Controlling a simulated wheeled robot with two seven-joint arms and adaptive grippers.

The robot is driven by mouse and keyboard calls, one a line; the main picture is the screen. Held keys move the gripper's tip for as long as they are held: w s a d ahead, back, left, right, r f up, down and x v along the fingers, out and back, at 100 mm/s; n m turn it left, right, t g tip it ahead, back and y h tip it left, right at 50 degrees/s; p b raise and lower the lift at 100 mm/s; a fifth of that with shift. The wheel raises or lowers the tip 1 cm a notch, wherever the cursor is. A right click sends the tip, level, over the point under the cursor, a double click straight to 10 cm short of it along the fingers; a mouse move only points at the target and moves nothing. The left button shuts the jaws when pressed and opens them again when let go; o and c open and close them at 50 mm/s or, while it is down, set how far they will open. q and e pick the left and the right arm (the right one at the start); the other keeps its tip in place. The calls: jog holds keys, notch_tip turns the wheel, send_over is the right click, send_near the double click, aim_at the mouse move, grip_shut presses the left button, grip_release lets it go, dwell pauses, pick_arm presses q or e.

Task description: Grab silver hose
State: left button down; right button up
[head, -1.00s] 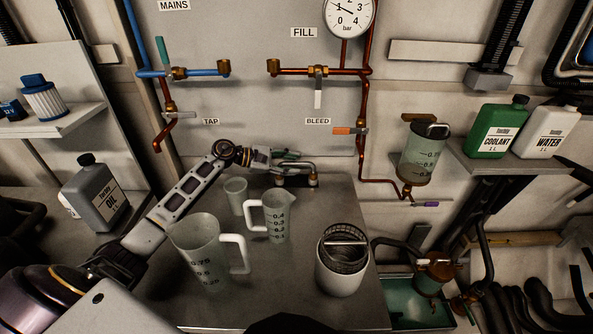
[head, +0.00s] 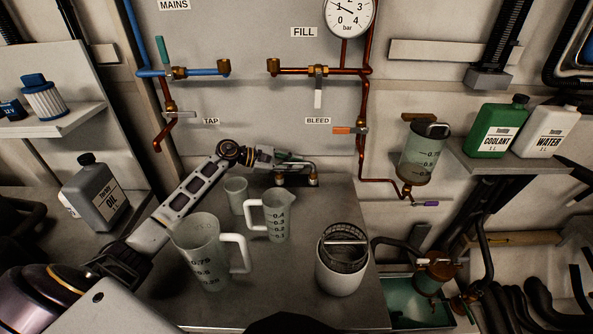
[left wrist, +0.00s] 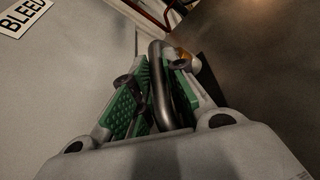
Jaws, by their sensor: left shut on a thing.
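The silver hose (head: 304,164) is a short bent metal tube with brass end fittings at the back of the grey bench, by the wall panel. My left gripper (head: 284,158) reaches it from the left and is shut on it. In the left wrist view the hose (left wrist: 158,75) runs between the green finger pads of my left gripper (left wrist: 158,90). A brass fitting (left wrist: 181,56) shows past the fingers. The hose's part inside the jaws is partly hidden in the head view. My right gripper is not in view.
Clear measuring jugs (head: 203,255) and (head: 278,220) a smaller jug stand in front of the arm, with a small cup (head: 236,194). A white canister (head: 342,262) stands to the right. Copper pipes (head: 362,130) and valves line the wall above.

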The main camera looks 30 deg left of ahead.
pick_arm(q)
jog(key=shift+r, duration=0.15)
jog(key=shift+r, duration=4.9)
jog(key=shift+d, duration=0.1)
